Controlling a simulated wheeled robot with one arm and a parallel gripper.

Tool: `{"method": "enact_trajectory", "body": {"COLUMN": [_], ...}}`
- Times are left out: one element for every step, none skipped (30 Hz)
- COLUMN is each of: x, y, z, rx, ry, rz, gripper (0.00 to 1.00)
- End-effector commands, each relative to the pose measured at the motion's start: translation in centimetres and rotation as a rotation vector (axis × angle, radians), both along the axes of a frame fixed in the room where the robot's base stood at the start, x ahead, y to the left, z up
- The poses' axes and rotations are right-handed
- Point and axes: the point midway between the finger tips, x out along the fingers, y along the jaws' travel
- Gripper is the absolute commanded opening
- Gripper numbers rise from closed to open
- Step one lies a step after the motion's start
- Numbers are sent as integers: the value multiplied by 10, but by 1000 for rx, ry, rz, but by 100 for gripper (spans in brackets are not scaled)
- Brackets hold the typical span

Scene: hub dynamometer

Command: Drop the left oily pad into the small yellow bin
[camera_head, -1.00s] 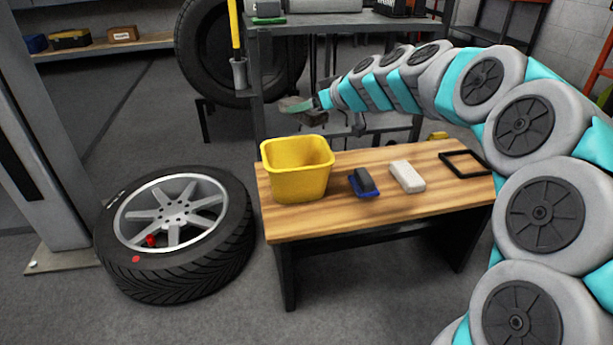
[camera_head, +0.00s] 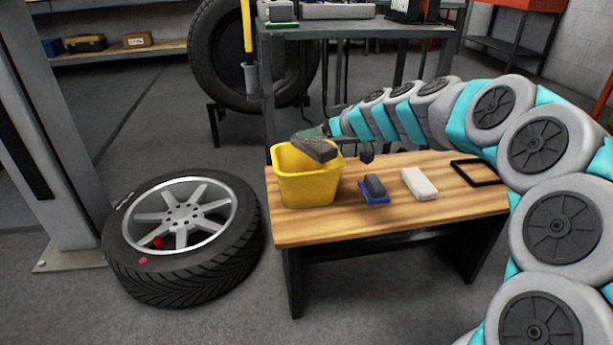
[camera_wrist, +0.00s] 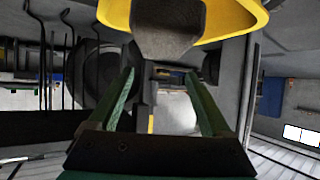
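The small yellow bin (camera_head: 307,190) stands at the left end of the wooden workbench. My gripper (camera_head: 320,138) is above the bin's back rim, its green fingers partly hidden. It holds a dark grey-brown oily pad (camera_head: 313,150), which tilts over the bin's opening. Whether the pad touches the bin rim is unclear.
On the bench (camera_head: 400,218), a dark block on a blue base (camera_head: 374,190), a white block (camera_head: 419,184) and a black frame (camera_head: 476,172) lie right of the bin. A tyred wheel (camera_head: 185,240) lies on the floor to the left. A metal rack (camera_head: 350,32) stands behind.

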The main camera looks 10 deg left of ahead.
Motion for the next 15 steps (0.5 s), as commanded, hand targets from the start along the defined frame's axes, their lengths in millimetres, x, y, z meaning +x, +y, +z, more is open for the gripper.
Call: {"method": "enact_trajectory", "body": {"x": [0,0,0,0,0,0,0,0,0,0,0,-1,-2,-3,-5], "y": [0,0,0,0,0,0,0,0,0,0,0,-1,-2,-4,-6], "z": [0,0,0,0,0,0,0,0,0,0,0,1,2,3,5], "rx": [0,0,0,0,0,0,0,0,0,0,0,1,1,1,2], "ry": [0,0,0,0,0,0,0,0,0,0,0,1,1,0,-1], "rz": [0,0,0,0,0,0,0,0,0,0,0,0,0,-1,-2], "gripper": [90,93,98,100,100,100,100,100,100,100,100,100,100,100,100]}}
